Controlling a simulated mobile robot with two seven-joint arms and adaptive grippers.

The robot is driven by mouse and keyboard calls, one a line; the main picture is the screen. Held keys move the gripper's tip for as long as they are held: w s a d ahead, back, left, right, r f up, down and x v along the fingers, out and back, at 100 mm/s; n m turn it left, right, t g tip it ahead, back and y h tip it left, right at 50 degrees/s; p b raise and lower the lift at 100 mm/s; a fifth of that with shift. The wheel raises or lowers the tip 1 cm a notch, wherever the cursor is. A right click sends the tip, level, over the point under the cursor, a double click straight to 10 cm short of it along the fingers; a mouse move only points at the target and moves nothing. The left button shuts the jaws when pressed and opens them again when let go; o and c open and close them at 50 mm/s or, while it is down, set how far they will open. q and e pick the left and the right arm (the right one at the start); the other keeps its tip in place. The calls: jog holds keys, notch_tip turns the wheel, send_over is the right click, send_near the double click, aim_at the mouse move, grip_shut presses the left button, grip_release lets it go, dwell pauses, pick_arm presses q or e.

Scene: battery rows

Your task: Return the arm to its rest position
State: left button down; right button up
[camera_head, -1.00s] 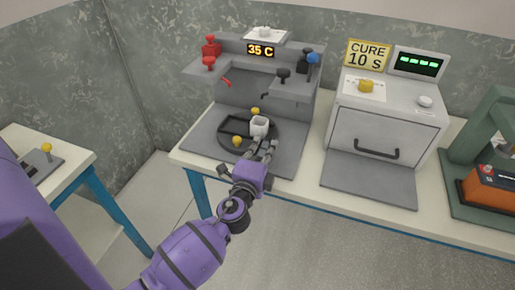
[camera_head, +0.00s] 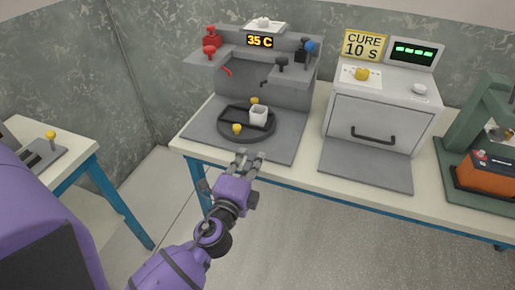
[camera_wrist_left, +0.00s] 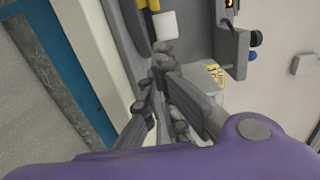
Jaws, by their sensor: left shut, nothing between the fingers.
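My left arm, purple with a grey gripper (camera_head: 248,160), comes in from the lower left in the head view. The gripper is shut and empty, just off the front edge of the grey station (camera_head: 200,140) on the table. In the left wrist view its fingers (camera_wrist_left: 160,75) are close together with nothing between them. My right gripper is not in view.
The white table (camera_head: 310,172) carries a grey oven (camera_head: 378,118) with a "CURE 10 S" sign (camera_head: 363,45), and a green press (camera_head: 470,130) holding an orange battery (camera_head: 487,172). A side table (camera_head: 85,165) stands at left. Floor between the tables is open.

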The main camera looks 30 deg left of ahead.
pick_arm(q)
jog(key=s+d+f+n+g+h+p, duration=0.1)
jog(key=s+d+f+n+g+p, duration=0.15)
jog(key=s+f+n, duration=0.35)
jog(key=s+d+f+n+g+h+p, duration=0.2)
jog(key=s+f+n+g, duration=0.15)
jog(key=s+f, duration=0.35)
jog(key=s+d+n+g+p, duration=0.1)
jog(key=s+d+n+p, duration=0.1)
jog(key=s, duration=0.8)
jog(key=s+d+f+n+g+p, duration=0.1)
jog(key=s+n+p, duration=0.3)
jog(key=s, duration=0.7)
jog(key=shift+d+f+g+h+p, duration=0.2)
jog(key=shift+d+g+h+p, duration=0.1)
jog(key=shift+d+g+h, duration=0.15)
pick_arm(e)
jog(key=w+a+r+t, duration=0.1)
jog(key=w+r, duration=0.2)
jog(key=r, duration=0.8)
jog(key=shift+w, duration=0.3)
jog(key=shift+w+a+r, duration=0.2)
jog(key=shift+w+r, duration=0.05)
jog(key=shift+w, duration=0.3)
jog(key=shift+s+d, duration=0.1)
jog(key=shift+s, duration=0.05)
